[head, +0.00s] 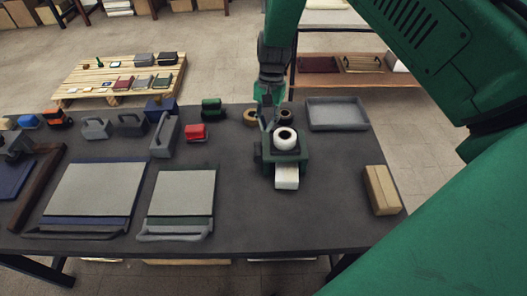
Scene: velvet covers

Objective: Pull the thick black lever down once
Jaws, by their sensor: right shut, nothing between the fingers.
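A green tape-dispenser-like device (268,171) stands on the dark table, with a white roll (285,138) on top and a white strip (287,177) coming out of its front. A small dark part (257,152) shows at its left side; I cannot tell whether this is the thick black lever. My right gripper (268,122) is shut and empty, pointing down just behind and left of the white roll. It hides part of the device's back. I cannot tell whether it touches anything. My left gripper is not in view.
Two pale boards (92,190) (181,193) with dark front edges lie left of the device. Grey handled blocks (164,136) and a red block (195,132) stand behind them. A grey tray (337,114) and a tan block (380,190) are to the right. The table's front middle is clear.

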